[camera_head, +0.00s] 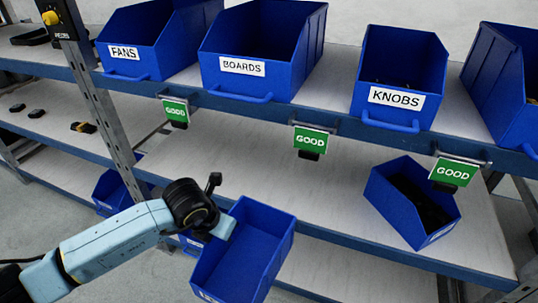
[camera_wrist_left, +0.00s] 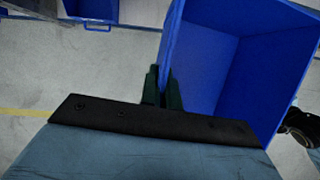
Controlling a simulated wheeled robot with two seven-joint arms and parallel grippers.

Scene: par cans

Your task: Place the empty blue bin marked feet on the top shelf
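My left gripper (camera_head: 222,226) is at the bin's upper left wall. In the left wrist view, the fingers (camera_wrist_left: 162,88) are closed around the wall of the bin (camera_wrist_left: 235,70). The top shelf (camera_head: 335,72) has a bare gap between the BOARDS bin (camera_head: 250,88) and the KNOBS bin (camera_head: 365,105).
The FANS bin (camera_head: 122,67) and another blue bin (camera_head: 490,75) also stand on the top shelf. Green GOOD tags (camera_head: 310,140) hang from its front edge. A turned bin with dark contents (camera_head: 395,205) is on the lower shelf. A metal post (camera_head: 115,135) rises at left.

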